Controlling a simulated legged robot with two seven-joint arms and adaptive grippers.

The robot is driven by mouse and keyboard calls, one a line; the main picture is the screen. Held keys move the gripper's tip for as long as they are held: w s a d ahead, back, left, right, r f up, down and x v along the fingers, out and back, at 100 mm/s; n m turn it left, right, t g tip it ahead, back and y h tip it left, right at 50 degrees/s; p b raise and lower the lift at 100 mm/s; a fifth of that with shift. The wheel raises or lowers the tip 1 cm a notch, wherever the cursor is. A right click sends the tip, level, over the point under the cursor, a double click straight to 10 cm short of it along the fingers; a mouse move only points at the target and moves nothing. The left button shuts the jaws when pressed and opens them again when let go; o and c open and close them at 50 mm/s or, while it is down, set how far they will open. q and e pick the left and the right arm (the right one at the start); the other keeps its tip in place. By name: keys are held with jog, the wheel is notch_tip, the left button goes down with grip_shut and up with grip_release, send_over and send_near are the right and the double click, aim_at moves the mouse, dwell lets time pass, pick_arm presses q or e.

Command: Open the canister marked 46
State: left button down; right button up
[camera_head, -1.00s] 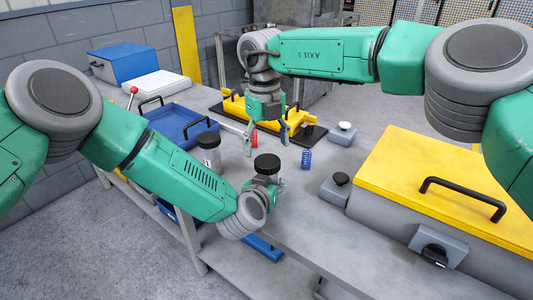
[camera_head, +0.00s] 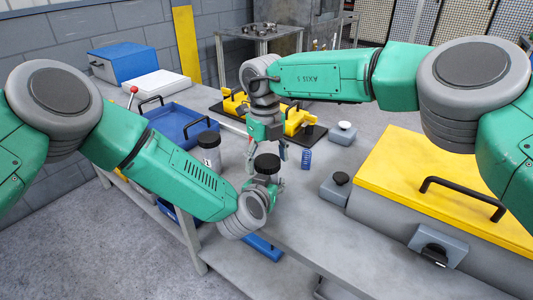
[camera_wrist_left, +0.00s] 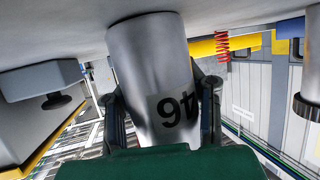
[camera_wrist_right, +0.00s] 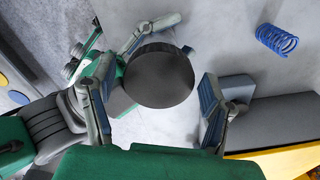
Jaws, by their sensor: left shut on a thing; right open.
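The canister marked 46 (camera_wrist_left: 160,85) is a grey metal cylinder with a black lid. It fills the middle of the left wrist view, its number upside down. My left gripper (camera_wrist_left: 160,108) is shut around its body, a finger on each side. The black lid (camera_head: 267,163) shows above my left gripper in the head view, and the canister body is mostly hidden there. My right gripper (camera_wrist_right: 155,100) is open above the lid, which also shows between and beyond its fingers in the right wrist view (camera_wrist_right: 158,76). No contact with the lid shows.
A second grey canister with a black lid (camera_head: 208,147) stands close by on the left. A blue spring (camera_head: 306,159) and a grey box with a black knob (camera_head: 337,187) lie to the right. The yellow-lidded case (camera_head: 440,170) fills the right side.

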jog(key=c, duration=1.2)
jog(key=o, duration=1.3)
jog(key=shift+w+r, duration=0.1)
jog(key=shift+r, duration=2.15)
pick_arm(q)
jog(key=c, duration=0.9)
grip_release()
